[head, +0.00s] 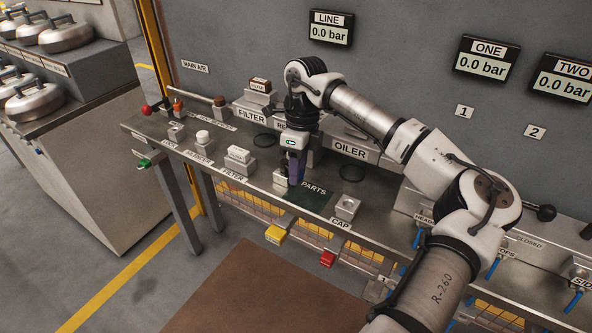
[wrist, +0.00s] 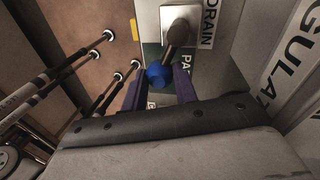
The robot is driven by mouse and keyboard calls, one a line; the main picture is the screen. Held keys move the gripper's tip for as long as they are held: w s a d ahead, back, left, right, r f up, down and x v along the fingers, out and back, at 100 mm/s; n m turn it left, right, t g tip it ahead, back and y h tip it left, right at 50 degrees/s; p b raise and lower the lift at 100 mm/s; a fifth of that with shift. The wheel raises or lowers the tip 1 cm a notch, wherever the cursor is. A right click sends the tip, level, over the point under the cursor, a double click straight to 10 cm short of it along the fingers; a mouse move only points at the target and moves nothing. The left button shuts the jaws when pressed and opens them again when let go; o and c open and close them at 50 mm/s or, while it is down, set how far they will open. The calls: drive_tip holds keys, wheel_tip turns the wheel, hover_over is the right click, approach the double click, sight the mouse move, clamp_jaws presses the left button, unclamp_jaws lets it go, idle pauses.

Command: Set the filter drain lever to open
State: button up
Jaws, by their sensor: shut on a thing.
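The filter drain lever shows in the wrist view as a dark stem (wrist: 177,38) rising from a pale block, with a blue knob (wrist: 157,75) at its end. The DRAIN label (wrist: 209,22) is beside the block. My gripper (wrist: 158,86) has its two purple fingers on either side of the blue knob, shut on it. In the head view my gripper (head: 295,172) points down at the bench beside a small pale block (head: 281,178). The lever is largely hidden there by the fingers. No open or closed marking for it is readable.
The green PARTS mat (head: 309,199) lies right of my gripper. A block behind the CAP label (head: 346,207) and the OILER label (head: 350,151) are farther right. A FILTER block (head: 239,158) stands to the left. Yellow (head: 275,234) and red (head: 327,259) tags hang at the front edge.

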idle(0.4)
drive_tip(key=o, duration=1)
drive_tip(key=shift+c, duration=0.2)
drive_tip(key=shift+r, duration=0.1)
wheel_tip(320, 180, up, 14)
drive_tip(key=w+d, duration=0.1)
drive_tip(key=w, duration=0.1)
drive_tip(key=shift+w+f+b, duration=0.2)
drive_tip(key=shift+f+b, duration=0.05)
drive_tip(key=shift+b, duration=0.05)
drive_tip(key=shift+c, duration=0.4)
